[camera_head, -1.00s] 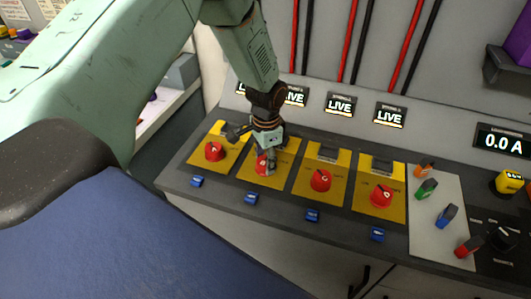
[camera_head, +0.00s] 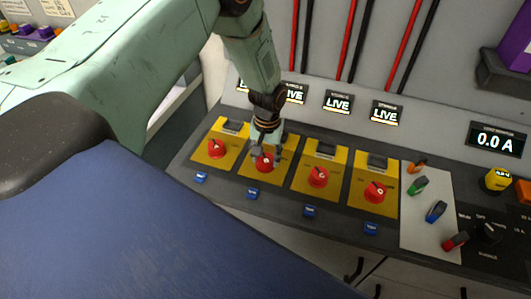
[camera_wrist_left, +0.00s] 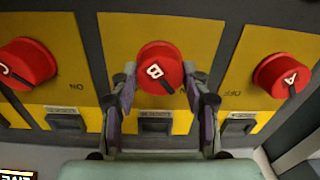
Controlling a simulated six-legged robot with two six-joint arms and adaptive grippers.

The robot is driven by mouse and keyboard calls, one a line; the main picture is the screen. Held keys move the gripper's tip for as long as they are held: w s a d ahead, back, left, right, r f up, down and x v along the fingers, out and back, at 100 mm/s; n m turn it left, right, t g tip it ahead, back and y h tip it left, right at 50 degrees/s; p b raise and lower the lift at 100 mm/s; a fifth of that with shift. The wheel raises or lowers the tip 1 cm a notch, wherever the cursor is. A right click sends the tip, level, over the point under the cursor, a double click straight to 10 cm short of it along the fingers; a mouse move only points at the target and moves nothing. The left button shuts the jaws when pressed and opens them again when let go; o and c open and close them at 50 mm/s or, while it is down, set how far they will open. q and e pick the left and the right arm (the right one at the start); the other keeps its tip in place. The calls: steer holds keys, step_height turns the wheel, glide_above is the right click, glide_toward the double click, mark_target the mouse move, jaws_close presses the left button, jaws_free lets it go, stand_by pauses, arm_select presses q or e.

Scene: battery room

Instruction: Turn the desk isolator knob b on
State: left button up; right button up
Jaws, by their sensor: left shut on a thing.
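Red knob B (camera_head: 264,163) sits on the second yellow plate from the left on the desk panel. In the left wrist view, knob B (camera_wrist_left: 158,62) shows its white letter tilted and a dark pointer mark at its lower edge. My left gripper (camera_head: 266,152) reaches down to it from above and is shut on it. In the wrist view, the two fingers of the left gripper (camera_wrist_left: 159,80) flank the knob on both sides. The fingers partly hide the knob in the head view. My right gripper is not in view.
Red knobs A (camera_head: 216,148), C (camera_head: 318,177) and D (camera_head: 375,192) stand on neighbouring yellow plates, close to the fingers. LIVE displays (camera_head: 338,103) line the back panel. Small coloured switches (camera_head: 437,212) and a meter reading 0.0 A (camera_head: 497,139) are at right.

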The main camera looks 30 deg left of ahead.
mark_target(267, 158)
arm_select(q)
steer(key=shift+s+f+n, duration=0.2)
steer(key=shift+s+n, duration=0.15)
steer(key=shift+n, duration=0.15)
stand_by(0.3)
steer(key=o, duration=1.2)
steer(key=shift+w+r, duration=0.1)
steer(key=shift+w, duration=0.1)
steer(key=shift+c, duration=0.2)
steer(key=shift+r, duration=0.1)
steer(key=shift+w+r, duration=0.1)
steer(key=shift+r, duration=0.15)
step_height(267, 158, up, 11)
steer(key=shift+d+r, duration=0.15)
steer(key=shift+d, duration=0.05)
